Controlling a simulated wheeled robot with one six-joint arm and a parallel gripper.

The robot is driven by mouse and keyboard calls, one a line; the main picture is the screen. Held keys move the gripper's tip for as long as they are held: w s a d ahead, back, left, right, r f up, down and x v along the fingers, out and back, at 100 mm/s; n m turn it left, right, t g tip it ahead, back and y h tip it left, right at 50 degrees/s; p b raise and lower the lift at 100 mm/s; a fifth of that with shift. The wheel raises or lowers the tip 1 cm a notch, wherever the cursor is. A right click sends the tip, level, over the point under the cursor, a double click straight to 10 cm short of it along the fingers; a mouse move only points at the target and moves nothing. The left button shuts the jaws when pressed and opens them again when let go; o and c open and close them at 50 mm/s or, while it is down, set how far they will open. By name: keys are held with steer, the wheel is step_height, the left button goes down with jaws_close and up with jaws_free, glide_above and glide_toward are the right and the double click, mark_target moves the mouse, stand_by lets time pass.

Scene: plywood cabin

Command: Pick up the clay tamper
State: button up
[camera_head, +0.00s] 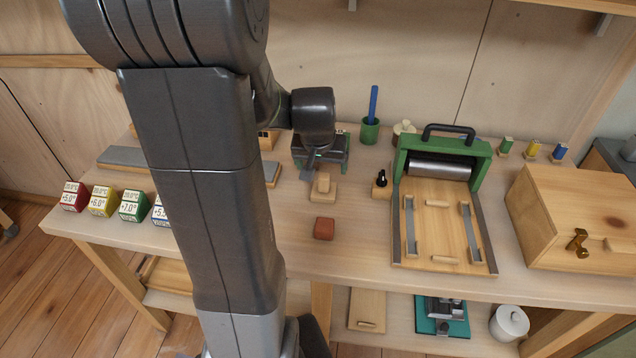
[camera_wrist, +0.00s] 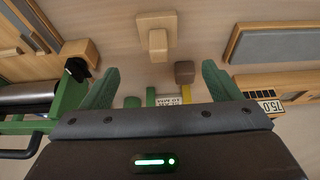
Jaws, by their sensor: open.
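The clay tamper looks to be the pale wooden block with a raised grip (camera_head: 323,187), standing on the bench near its middle. In the wrist view it shows at the top centre (camera_wrist: 157,40), ahead of the fingers and apart from them. My gripper (camera_head: 321,165) is over the bench, just behind the tamper in the head view. Its two green fingers are wide apart with nothing held between them, as the wrist view also shows (camera_wrist: 157,85). My arm hides part of the bench to the left.
A reddish block (camera_head: 324,229) lies in front of the tamper. A green roller press (camera_head: 443,155) stands to the right, with a small wooden piece with a black knob (camera_head: 381,186) beside it. A green cup (camera_head: 370,131) is behind. A wooden box (camera_head: 575,215) is far right.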

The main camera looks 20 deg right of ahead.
mark_target(324, 183)
steer(key=x, duration=0.6)
steer(key=shift+f, duration=0.15)
steer(key=shift+x, duration=2.85)
steer(key=shift+d, duration=0.15)
steer(key=c, duration=1.1)
steer(key=shift+r, duration=0.2)
step_height(324, 183, up, 10)
steer(key=shift+f, duration=0.1)
